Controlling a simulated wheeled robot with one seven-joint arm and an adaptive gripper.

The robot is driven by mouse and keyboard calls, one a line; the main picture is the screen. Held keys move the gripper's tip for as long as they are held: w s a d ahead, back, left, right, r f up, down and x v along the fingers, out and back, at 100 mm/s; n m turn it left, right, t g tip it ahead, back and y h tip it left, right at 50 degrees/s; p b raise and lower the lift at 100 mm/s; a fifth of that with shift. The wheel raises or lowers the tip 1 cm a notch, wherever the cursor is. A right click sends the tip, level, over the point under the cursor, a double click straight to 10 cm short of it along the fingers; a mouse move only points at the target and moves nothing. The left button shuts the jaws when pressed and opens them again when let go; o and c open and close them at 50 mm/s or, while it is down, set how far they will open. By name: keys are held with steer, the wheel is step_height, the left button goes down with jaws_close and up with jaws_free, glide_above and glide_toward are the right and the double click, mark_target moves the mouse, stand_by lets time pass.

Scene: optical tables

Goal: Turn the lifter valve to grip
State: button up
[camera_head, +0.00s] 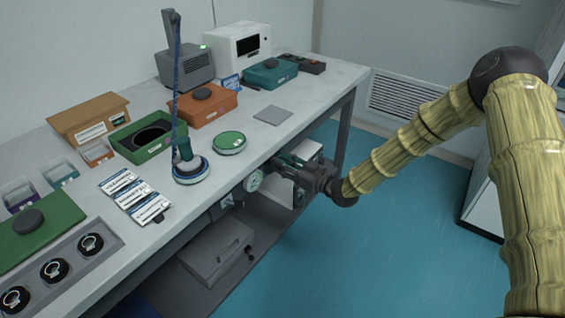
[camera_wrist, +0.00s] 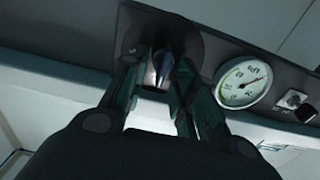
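The lifter (camera_head: 190,168), a round blue-and-white suction pad with a dark green body, stands on the optical table (camera_head: 225,185) below a coiled blue hose (camera_head: 177,80). In the wrist view, the valve (camera_wrist: 163,65), a small metallic lever on a round dark mount, sits on the table's front panel (camera_wrist: 215,50). My gripper (camera_wrist: 163,78) reaches up to it with one finger on each side of the lever. Whether both fingers touch it is unclear. In the head view, my gripper (camera_head: 298,178) is at the table's front edge and hides the valve.
A pressure gauge (camera_wrist: 243,80) and a small switch (camera_wrist: 292,99) are right of the valve. The gauge also shows in the head view (camera_head: 253,180). A grey case (camera_head: 216,250) is on the lower shelf. Boxes and a green disc (camera_head: 229,142) stand on the table. Blue floor (camera_head: 330,255) is clear.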

steer(key=shift+w+a, duration=0.2)
steer(key=shift+a, duration=0.05)
steer(key=shift+c, duration=0.4)
jaws_close()
steer(key=shift+m, duration=0.4)
steer(key=m, duration=0.5)
steer(key=m+b, duration=0.1)
steer(key=m, duration=0.5)
steer(key=w+f+m+b, duration=0.1)
steer(key=m, duration=0.5)
steer(key=shift+d, duration=0.4)
steer(key=shift+f, duration=0.1)
